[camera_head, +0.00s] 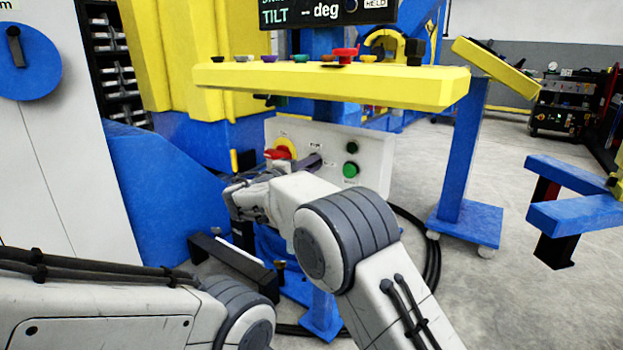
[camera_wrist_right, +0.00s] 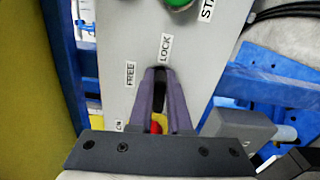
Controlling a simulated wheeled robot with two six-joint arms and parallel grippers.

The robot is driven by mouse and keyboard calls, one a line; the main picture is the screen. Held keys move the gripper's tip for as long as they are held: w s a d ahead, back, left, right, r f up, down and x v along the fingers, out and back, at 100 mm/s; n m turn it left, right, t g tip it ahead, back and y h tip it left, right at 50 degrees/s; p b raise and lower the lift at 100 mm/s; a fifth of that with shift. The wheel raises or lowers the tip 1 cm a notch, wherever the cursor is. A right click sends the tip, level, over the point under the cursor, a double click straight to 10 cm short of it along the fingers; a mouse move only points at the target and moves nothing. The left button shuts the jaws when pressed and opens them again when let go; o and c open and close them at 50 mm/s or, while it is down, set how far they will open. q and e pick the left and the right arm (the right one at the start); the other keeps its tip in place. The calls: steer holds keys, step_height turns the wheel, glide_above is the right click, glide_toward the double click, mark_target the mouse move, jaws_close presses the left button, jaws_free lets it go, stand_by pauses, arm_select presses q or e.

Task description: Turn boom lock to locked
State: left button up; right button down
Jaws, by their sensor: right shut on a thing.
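The boom lock is a black lever (camera_wrist_right: 159,92) on a pale control panel (camera_head: 374,160). My right gripper (camera_wrist_right: 160,76) is shut on the lever, one purple-grey finger on each side of it. In the wrist view the lever's visible end points at the LOCK label (camera_wrist_right: 166,47). The FREE label (camera_wrist_right: 130,74) is to its left. In the head view the fingers of my right gripper (camera_head: 314,161) reach the panel and mostly hide the lever. My left arm shows at the lower left, but its gripper is out of view.
A red and yellow switch (camera_head: 281,150) sits on the panel left of the fingers. A yellow console shelf (camera_head: 330,83) overhangs the panel. A blue post (camera_head: 462,160) stands at the right, with open floor beyond.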

steer(key=shift+f+m+b, duration=0.15)
steer(key=shift+m+b, duration=0.4)
steer(key=shift+m, duration=0.05)
steer(key=shift+d, duration=0.1)
steer(key=c, duration=0.9)
jaws_free()
steer(key=shift+o, duration=0.2)
steer(key=shift+s, duration=0.1)
steer(key=p+v, duration=0.2)
steer(key=v, duration=0.8)
steer(key=shift+s, duration=0.15)
